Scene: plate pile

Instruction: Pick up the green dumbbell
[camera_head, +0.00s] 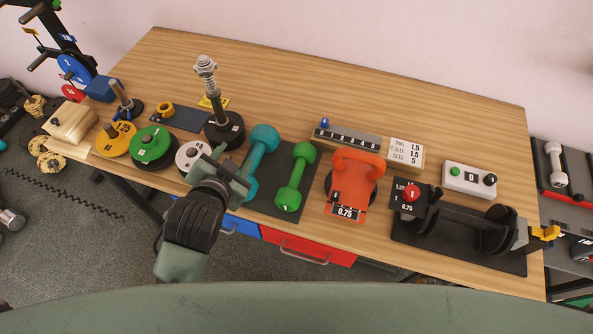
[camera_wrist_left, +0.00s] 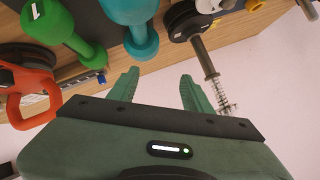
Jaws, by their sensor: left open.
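The green dumbbell (camera_head: 295,178) lies on a dark mat (camera_head: 270,205) on the wooden table, right of a teal dumbbell (camera_head: 261,150). In the left wrist view the green dumbbell (camera_wrist_left: 66,32) is at the upper left and the teal dumbbell (camera_wrist_left: 135,25) is at the top centre. My left gripper (camera_head: 229,166) is at the table's front edge, just left of the teal dumbbell, and hides part of it. In the left wrist view its two fingers (camera_wrist_left: 158,88) are apart with nothing between them. My right gripper is not in view.
An orange kettlebell (camera_head: 356,178) stands right of the green dumbbell. Weight plates, including a green plate (camera_head: 150,146), and an upright threaded bar (camera_head: 208,85) stand to the left. A black cradle (camera_head: 455,232) is at the right. The table's back (camera_head: 330,70) is clear.

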